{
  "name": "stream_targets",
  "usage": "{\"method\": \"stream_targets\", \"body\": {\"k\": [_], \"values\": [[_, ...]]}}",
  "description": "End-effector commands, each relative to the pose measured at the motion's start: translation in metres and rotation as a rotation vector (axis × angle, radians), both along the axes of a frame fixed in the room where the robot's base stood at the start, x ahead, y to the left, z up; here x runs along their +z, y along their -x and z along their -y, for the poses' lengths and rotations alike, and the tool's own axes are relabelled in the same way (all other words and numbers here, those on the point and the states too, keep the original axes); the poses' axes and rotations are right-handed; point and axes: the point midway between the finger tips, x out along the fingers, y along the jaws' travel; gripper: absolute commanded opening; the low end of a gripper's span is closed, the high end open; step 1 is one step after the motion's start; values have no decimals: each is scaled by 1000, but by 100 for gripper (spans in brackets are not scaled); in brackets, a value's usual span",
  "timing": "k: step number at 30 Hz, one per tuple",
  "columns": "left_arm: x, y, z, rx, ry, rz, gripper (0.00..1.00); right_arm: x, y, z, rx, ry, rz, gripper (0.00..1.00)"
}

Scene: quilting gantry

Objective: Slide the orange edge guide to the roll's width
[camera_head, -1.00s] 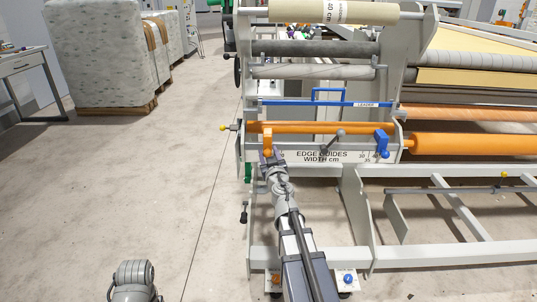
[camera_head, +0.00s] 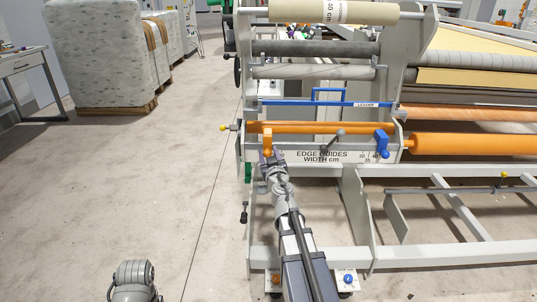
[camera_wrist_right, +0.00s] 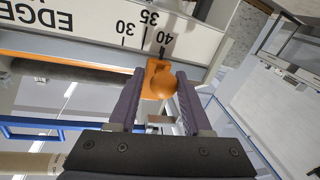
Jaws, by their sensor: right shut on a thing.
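The orange edge guide (camera_head: 268,138) sits at the left end of the orange bar, above the "EDGE GUIDES WIDTH cm" scale plate (camera_head: 335,157). My right gripper (camera_head: 269,156) is shut on the guide from below. In the right wrist view, the guide (camera_wrist_right: 158,80) with its round knob is between the two fingers of my gripper (camera_wrist_right: 160,92). A dark mark lies at its top edge by the 40 on the scale (camera_wrist_right: 100,28). The roll (camera_head: 335,11) lies across the top of the frame, with a cm label that is too small to read surely. My left gripper is out of view.
A blue guide (camera_head: 382,143) sits near the right end of the orange bar (camera_head: 310,128). A grey lever (camera_head: 334,139) stands between the guides. A blue leader bar (camera_head: 330,104) runs above. Open floor (camera_head: 150,190) lies to the left.

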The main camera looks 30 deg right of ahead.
Motion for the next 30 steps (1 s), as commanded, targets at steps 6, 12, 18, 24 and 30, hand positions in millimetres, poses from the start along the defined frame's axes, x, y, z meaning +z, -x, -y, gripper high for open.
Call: {"method": "stream_targets", "body": {"k": [6, 12, 18, 24, 30], "values": [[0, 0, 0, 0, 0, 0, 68, 0, -3, -6, 5, 3, -1, 0], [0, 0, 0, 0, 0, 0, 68, 0, -2, -5, 5, 4, -1, 52], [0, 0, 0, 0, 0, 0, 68, 0, -2, -5, 3, 2, 0, 68], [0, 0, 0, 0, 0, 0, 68, 0, -2, -4, 2, 2, -1, 68], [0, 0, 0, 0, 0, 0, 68, 0, 10, -8, 1, 1, -1, 68]]}}
